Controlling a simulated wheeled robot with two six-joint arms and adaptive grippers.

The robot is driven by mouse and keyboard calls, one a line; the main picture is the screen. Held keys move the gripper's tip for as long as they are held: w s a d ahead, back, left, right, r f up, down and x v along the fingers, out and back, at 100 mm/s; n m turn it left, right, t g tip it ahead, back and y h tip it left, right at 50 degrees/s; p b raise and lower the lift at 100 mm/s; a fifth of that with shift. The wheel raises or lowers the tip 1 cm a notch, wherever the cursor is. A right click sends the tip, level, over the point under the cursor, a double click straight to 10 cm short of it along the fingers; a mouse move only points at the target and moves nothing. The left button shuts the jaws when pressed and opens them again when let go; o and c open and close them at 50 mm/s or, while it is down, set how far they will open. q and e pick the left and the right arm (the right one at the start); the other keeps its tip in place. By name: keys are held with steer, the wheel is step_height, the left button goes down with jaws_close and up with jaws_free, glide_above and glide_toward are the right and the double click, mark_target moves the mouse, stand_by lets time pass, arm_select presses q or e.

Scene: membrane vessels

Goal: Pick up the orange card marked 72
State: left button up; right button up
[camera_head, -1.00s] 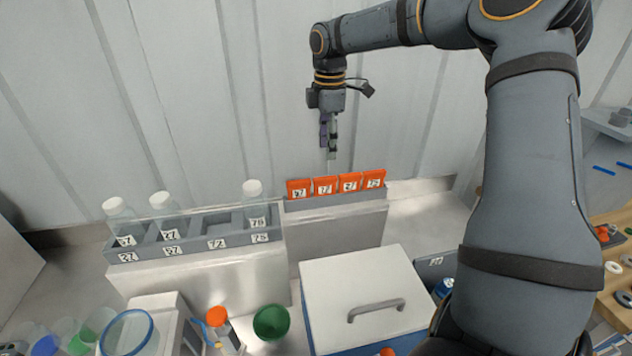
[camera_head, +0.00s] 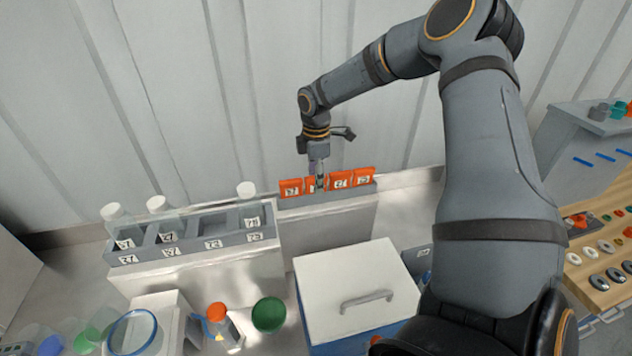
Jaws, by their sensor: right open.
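Several orange cards with small white labels stand upright in a row in a grey holder (camera_head: 330,200) at the back of the bench. The leftmost card (camera_head: 291,188), the third card (camera_head: 341,180) and the rightmost card (camera_head: 365,176) show clearly. The second card from the left is mostly covered by my right gripper (camera_head: 318,178). The label digits are too small to read surely, so I cannot tell which card is marked 72. My right gripper is open, pointing down with its fingertips at the second card. I cannot tell whether they touch it. My left gripper is out of view.
A grey rack (camera_head: 190,249) with capped clear bottles and one empty slot stands left of the card holder. A white-lidded blue box (camera_head: 340,265) is in front. A wall rises behind.

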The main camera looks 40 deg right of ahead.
steer(key=shift+s+a+r, duration=0.1)
jaws_close()
steer(key=shift+r+b, duration=0.15)
steer(key=shift+b, duration=0.2)
steer(key=shift+r+b, duration=0.9)
steer(key=shift+b, duration=0.15)
steer(key=s+a+r+b, duration=0.4)
steer(key=s+a+r, duration=0.4)
steer(key=s+r, duration=0.3)
steer(key=shift+s, duration=0.2)
